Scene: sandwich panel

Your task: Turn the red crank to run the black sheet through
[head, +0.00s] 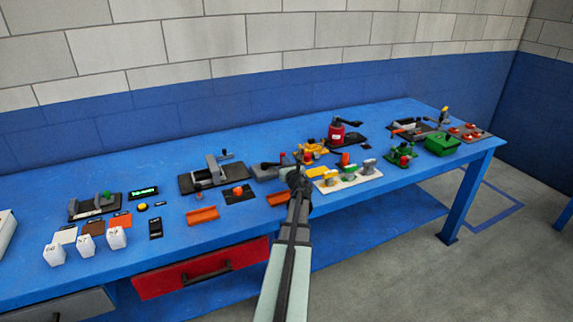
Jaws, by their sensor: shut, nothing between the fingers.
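My gripper (294,174) is at the end of my arm, near the middle of the blue bench. It is small in the view and looks shut and empty. A dark grey device (268,171) stands just behind and left of it, partly hidden. A small red part (283,158) shows at this device; I cannot tell for sure that it is the red crank, or whether my gripper touches it. A black sheet-like plate (238,198) with an orange-red ball lies to the left; I cannot tell if it is the task's sheet.
The blue bench (170,170) is crowded. A black clamp-like device (212,175) stands left, and a white panel with coloured knobs (348,180) stands close right. Orange trays (202,215) lie near the front edge. A red canister (337,131) and green box (442,145) stand farther right.

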